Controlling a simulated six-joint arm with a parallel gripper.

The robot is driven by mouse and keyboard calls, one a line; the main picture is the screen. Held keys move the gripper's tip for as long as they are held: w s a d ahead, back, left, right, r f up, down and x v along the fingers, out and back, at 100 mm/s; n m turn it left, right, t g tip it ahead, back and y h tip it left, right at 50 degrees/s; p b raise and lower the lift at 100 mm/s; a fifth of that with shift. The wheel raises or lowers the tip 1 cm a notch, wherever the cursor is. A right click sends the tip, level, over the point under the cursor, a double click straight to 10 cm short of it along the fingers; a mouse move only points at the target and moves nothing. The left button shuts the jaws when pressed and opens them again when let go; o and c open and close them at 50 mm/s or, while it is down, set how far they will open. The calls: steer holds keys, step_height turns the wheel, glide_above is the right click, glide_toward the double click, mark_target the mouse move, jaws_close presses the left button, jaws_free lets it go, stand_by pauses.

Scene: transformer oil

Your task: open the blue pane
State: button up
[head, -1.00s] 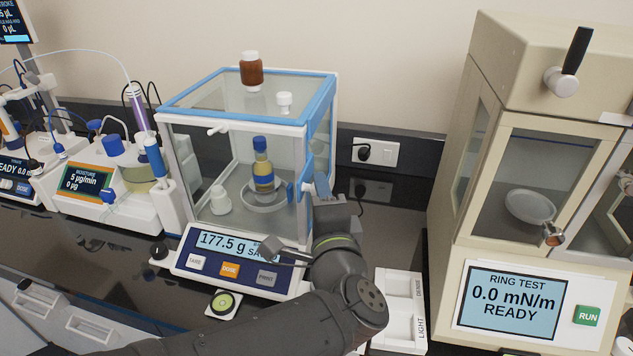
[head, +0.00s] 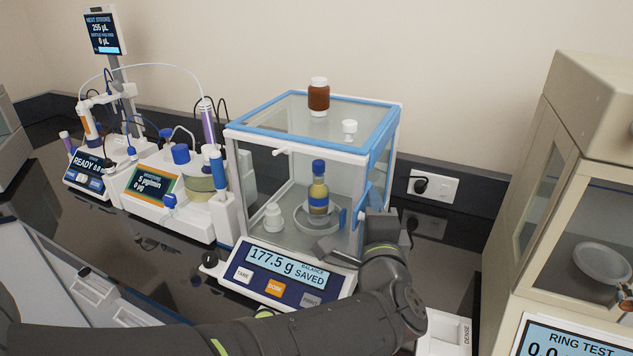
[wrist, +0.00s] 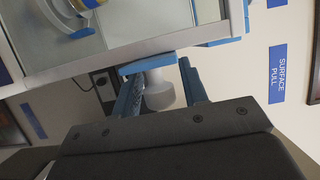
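The balance (head: 300,262) has a glass draft shield with blue edging. Its blue-framed right-hand pane (head: 377,165) appears closed, and a blue handle (head: 343,217) shows near its lower front. My gripper (head: 362,208) is beside that pane at the front right corner. In the wrist view, my two blue fingers (wrist: 160,92) stand on either side of a white knob (wrist: 158,92) below a blue plate (wrist: 147,66). A narrow gap shows on the right of the knob; contact on the left is unclear. My wrist hides the lower part of the pane in the head view.
A bottle (head: 318,195) stands on the pan inside, beside a white container (head: 273,217). A brown jar (head: 319,95) and white cap (head: 349,128) sit on the lid. The ring tester (head: 590,190) stands right; titration equipment (head: 185,190) is left.

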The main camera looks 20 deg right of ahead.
jaws_close()
steer(key=w+d, duration=0.9)
steer(key=shift+d, duration=0.1)
steer(key=o, duration=0.5)
jaws_free()
steer(key=shift+o, duration=0.2)
steer(key=v, duration=1.7)
steer(key=shift+s, duration=0.2)
